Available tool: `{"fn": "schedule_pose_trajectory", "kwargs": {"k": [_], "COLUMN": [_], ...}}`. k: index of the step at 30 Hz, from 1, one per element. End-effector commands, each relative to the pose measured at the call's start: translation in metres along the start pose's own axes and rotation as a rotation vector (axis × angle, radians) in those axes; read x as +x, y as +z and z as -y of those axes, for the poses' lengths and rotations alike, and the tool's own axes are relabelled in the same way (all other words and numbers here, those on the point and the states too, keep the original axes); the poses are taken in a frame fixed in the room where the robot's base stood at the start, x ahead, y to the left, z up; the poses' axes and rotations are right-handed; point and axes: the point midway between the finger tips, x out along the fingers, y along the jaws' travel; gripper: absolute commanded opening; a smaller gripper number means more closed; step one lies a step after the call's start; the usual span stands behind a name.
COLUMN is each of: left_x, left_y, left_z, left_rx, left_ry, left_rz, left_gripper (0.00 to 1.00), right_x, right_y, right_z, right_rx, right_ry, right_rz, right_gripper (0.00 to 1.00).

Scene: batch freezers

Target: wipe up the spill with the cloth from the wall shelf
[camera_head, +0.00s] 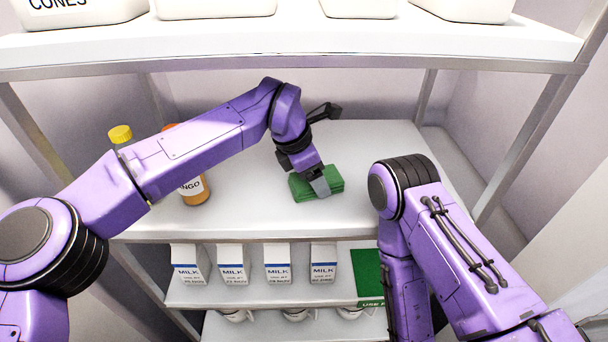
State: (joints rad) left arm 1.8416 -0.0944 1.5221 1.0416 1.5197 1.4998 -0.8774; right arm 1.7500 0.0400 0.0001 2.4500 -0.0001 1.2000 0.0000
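A folded green cloth (301,188) lies on the middle shelf (370,150), right of its centre. My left gripper (319,187) points down at the cloth, with a grey finger over the cloth's middle. The finger covers part of the cloth, and whether the gripper has closed on it cannot be made out. My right arm comes in at the lower right and bends down; its gripper is out of view. No spill shows in this view.
An orange bottle (195,192) and a yellow-capped bottle (121,134) stand left on the same shelf, partly behind my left arm. Milk cartons (278,264) line the shelf below, beside a green panel (368,272). White tubs (215,8) stand on the upper shelf (300,50) overhead.

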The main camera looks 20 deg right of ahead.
Motion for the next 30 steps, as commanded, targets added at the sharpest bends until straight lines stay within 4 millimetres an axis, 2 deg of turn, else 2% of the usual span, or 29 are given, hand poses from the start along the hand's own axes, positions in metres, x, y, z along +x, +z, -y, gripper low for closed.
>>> {"fn": "schedule_pose_trajectory", "kwargs": {"k": [7,15,20,30], "left_x": [0.003,0.015,0.017,0.026], "left_y": [0.011,0.033,0.038,0.066], "left_z": [0.003,0.011,0.013,0.022], "left_rx": [-0.001,-0.001,0.0,0.0], "left_ry": [0.001,0.001,0.0,0.0], "left_rz": [0.001,0.002,0.001,0.001], "left_gripper": [0.31,0.31,0.31,0.31], "right_x": [0.0,0.0,0.0,0.0], "right_y": [0.0,0.0,0.0,0.0], "right_z": [0.0,0.0,0.0,0.0], "right_rx": [0.0,0.0,0.0,0.0], "right_ry": [0.0,0.0,0.0,0.0], "right_rz": [0.0,0.0,0.0,0.0], "right_gripper": [0.97,0.97,0.97,0.97]}}
